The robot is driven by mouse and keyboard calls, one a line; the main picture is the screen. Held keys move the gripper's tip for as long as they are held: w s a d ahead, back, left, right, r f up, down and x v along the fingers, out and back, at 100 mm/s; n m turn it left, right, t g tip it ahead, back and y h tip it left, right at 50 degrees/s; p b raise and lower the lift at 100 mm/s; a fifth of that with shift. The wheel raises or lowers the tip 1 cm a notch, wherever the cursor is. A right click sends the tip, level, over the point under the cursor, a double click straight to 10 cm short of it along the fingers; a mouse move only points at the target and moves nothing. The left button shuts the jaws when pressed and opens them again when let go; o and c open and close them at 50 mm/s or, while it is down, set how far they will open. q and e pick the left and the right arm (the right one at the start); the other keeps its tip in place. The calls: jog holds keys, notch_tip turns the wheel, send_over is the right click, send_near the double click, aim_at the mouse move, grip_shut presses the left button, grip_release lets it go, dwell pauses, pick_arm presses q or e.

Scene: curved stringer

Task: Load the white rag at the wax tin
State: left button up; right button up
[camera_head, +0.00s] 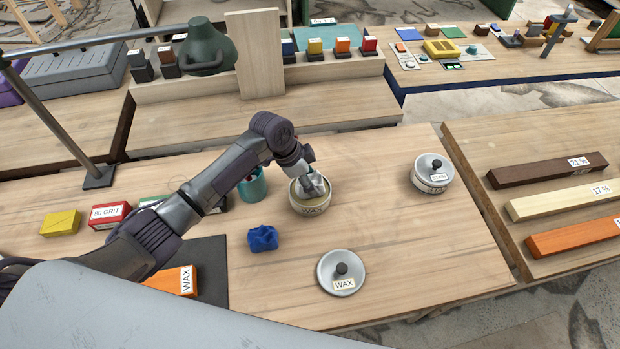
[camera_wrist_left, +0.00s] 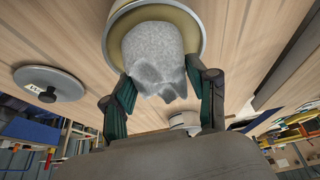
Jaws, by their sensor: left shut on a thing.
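The wax tin (camera_head: 309,207) is an open, pale round tin with a WAX label, standing on the wooden bench. My left gripper (camera_head: 312,186) is over its mouth, shut on the white rag (camera_head: 318,184). In the left wrist view the rag (camera_wrist_left: 155,62) looks grey-white and crumpled, between the two green-padded fingers (camera_wrist_left: 165,100). It overlaps the yellowish inside of the tin (camera_wrist_left: 187,22); I cannot tell how firmly it touches the wax. The tin's lid (camera_head: 341,273), with a dark knob and WAX label, lies on the bench in front. My right gripper is not in view.
A blue rag (camera_head: 263,238) lies left of the tin, and a teal cup (camera_head: 252,186) stands behind it. A lidded tin (camera_head: 431,174) stands to the right. An orange WAX box (camera_head: 176,280) lies near my arm. Bench between lid and lidded tin is clear.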

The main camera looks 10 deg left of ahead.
aim_at(318, 176)
pick_arm(q)
jog(key=shift+f, duration=0.4)
jog(key=shift+s+f, duration=0.1)
dwell(1.5)
notch_tip(318, 176, up, 7)
jog(key=p, duration=0.7)
dwell(0.9)
